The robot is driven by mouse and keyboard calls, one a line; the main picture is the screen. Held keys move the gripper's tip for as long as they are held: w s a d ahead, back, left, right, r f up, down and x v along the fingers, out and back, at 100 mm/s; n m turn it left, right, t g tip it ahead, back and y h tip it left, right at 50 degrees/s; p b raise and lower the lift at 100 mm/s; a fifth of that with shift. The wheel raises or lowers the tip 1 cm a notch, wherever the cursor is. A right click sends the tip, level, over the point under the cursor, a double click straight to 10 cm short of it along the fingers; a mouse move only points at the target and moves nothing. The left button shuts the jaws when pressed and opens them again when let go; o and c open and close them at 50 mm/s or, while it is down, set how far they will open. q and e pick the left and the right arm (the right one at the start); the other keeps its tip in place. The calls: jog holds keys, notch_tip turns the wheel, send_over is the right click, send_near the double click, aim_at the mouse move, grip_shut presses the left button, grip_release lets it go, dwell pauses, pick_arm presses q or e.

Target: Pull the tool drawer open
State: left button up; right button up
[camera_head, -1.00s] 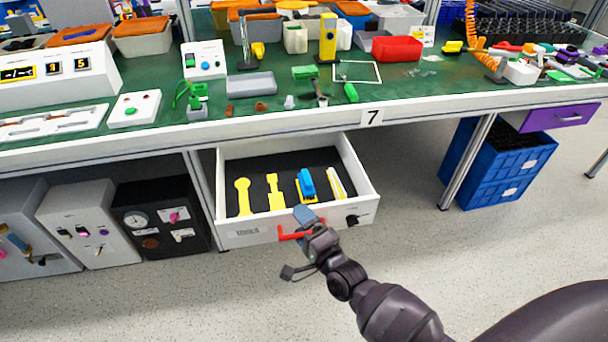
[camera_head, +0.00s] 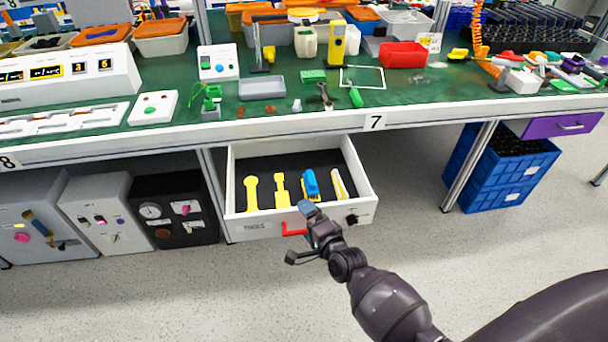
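The white tool drawer (camera_head: 255,229), labelled TOOLS, stands pulled out from under the green workbench. Its dark insert shows several tools: yellow ones (camera_head: 251,192) and a blue one (camera_head: 311,184). A red handle (camera_head: 292,230) is on its front, its right end hidden by my gripper. My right gripper (camera_head: 301,233) is at the handle, its two fingers spread apart, one above and one below the handle's level. Whether they touch it I cannot tell. My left gripper is not in view.
A black knob (camera_head: 352,219) sits on the drawer front's right side. Control boxes (camera_head: 175,210) stand on the floor at left. Blue crates (camera_head: 500,175) and a purple drawer (camera_head: 560,124) are at right. The floor before the drawer is clear apart from my arm.

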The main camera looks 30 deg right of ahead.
jog(key=shift+s+d+r, duration=0.25)
jog(key=shift+s+r, duration=0.45)
jog(key=shift+s, duration=0.1)
jog(key=shift+s+f, duration=0.1)
jog(key=shift+s, duration=0.5)
jog(key=shift+c, duration=0.5)
jog(key=shift+s+f, duration=0.15)
jog(key=shift+s, duration=0.1)
jog(key=shift+c, duration=0.5)
jog(key=shift+s+d, duration=0.1)
jog(key=shift+s, duration=0.55)
jog(key=c, duration=0.8)
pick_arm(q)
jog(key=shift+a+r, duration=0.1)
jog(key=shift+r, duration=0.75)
pick_arm(e)
jog(key=shift+s+d+f, duration=0.1)
jog(key=shift+s+f, duration=0.3)
jog(key=shift+s, duration=0.95)
jog(key=shift+s+d+f, duration=0.15)
jog(key=shift+s+f, duration=0.25)
jog(key=shift+s, duration=0.95)
jog(key=shift+s+d+f, duration=0.1)
jog(key=shift+s+f, duration=0.3)
jog(key=shift+s, duration=0.95)
jog(key=shift+c, duration=0.2)
